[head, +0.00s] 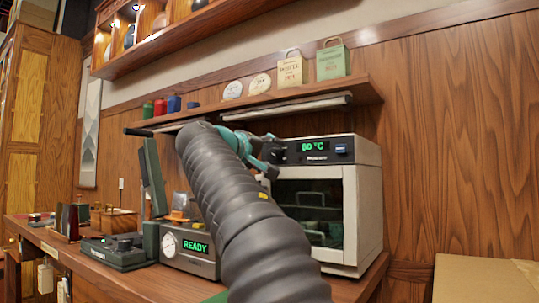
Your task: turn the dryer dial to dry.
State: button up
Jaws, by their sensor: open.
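The dryer (362,215) is a white and dark cabinet with a glass door at the right end of the counter. Its black top panel (325,158) has a green display (314,146) reading 80 °C and a blue button (341,148). My gripper (272,153), teal with dark fingers, is open at the left end of this panel, its fingers apart. The dial is not clearly visible; the gripper covers the panel's left end. I cannot tell whether the fingers touch the dial or where it points.
A grey device (190,262) with a gauge and a green READY display stands left of the dryer, partly behind my arm. A dark green press (112,250) is further left. A shelf (365,88) with bags and tins runs above the dryer. A cardboard box (480,283) is at lower right.

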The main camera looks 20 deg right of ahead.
jog(key=v, duration=1.2)
jog(key=shift+a, duration=0.1)
